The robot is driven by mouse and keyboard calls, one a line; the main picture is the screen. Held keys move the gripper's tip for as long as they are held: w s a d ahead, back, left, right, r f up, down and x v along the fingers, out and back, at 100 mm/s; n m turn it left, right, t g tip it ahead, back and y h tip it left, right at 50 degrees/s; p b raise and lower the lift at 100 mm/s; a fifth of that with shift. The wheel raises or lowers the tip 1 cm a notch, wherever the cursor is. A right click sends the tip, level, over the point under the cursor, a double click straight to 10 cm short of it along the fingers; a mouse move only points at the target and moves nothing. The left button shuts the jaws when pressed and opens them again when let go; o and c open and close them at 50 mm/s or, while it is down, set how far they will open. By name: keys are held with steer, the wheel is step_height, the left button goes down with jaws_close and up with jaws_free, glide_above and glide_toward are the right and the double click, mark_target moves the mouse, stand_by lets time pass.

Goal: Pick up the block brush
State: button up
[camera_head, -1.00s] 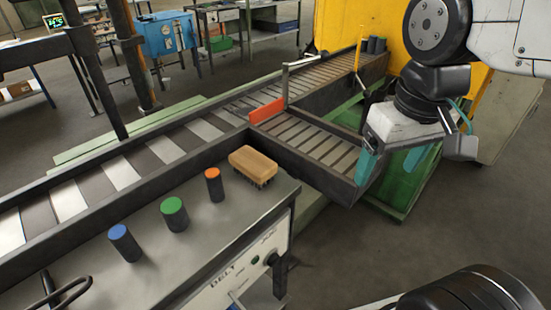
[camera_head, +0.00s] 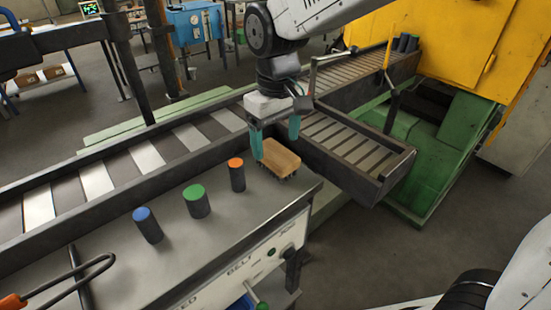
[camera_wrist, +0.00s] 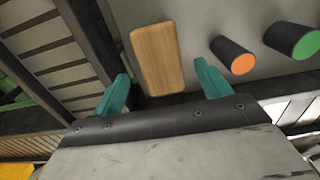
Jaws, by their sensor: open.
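The block brush (camera_head: 279,158) has a tan wooden top and dark bristles. It stands on the grey table near its far right corner. My gripper (camera_head: 275,146) is above and just behind it in the head view, with its teal fingers spread apart and nothing between them. In the wrist view the brush's wooden top (camera_wrist: 158,58) lies just ahead of my gripper (camera_wrist: 163,88), lined up with the gap between the fingertips. The bristles are hidden in the wrist view.
Dark cylinders with orange (camera_head: 236,174), green (camera_head: 196,201) and blue (camera_head: 147,225) tops stand left of the brush. A roller conveyor (camera_head: 350,145) with a raised dark rim borders the table.

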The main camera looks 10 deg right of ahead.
mark_target(276, 151)
step_height(276, 151, down, 4)
steer(key=shift+f, duration=0.25)
steer(key=c, duration=1.1)
steer(key=shift+r, duration=0.15)
steer(key=shift+r, duration=0.5)
steer(key=shift+s+d+r, duration=0.1)
steer(key=shift+s+r, duration=0.15)
steer(key=shift+r, duration=0.4)
steer(key=shift+s+r, duration=0.2)
steer(key=shift+r, duration=0.4)
steer(key=shift+s+d+r, duration=0.2)
steer(key=shift+s+d, duration=0.65)
steer(key=shift+s, duration=1.5)
steer(key=shift+s+d+r, duration=0.25)
steer(key=shift+s+d, duration=0.55)
steer(key=shift+s, duration=1.6)
steer(key=shift+s+d+r, duration=0.2)
steer(key=shift+s+d, duration=0.65)
steer(key=shift+s, duration=1.5)
